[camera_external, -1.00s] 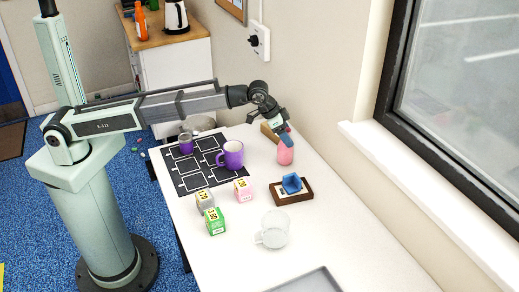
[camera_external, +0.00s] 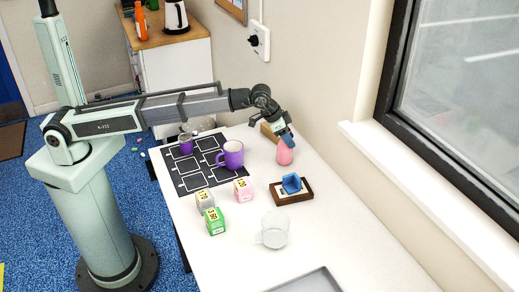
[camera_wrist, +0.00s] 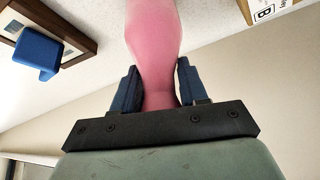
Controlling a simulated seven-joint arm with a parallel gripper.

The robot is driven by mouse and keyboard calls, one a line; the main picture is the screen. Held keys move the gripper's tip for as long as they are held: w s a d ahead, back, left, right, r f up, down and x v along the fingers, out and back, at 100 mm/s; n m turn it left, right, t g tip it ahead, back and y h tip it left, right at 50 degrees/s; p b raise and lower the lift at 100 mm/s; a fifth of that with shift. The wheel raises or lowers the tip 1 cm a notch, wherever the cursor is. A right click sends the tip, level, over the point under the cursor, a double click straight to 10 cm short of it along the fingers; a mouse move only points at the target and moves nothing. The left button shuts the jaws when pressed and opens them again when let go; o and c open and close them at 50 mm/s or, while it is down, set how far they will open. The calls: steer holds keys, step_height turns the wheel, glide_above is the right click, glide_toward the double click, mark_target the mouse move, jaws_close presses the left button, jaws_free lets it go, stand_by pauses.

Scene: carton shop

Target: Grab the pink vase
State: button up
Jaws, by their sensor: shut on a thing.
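The pink vase (camera_external: 285,156) stands upright on the white table near the wall, its upper part hidden by my gripper in the external view. My gripper (camera_external: 288,141) is at the top of the vase with its blue fingers. In the wrist view the vase (camera_wrist: 153,45) runs between the two blue fingers of my gripper (camera_wrist: 157,87), which are shut on its narrow neck. The vase's base lies outside the wrist view.
A wooden frame (camera_external: 304,195) with a blue object (camera_external: 291,183) lies in front of the vase. A purple mug (camera_external: 231,154) stands left on the black mat (camera_external: 193,184). Several small cartons and a clear mug (camera_external: 275,230) stand nearer. The wall is close behind.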

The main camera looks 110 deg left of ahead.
jaws_close()
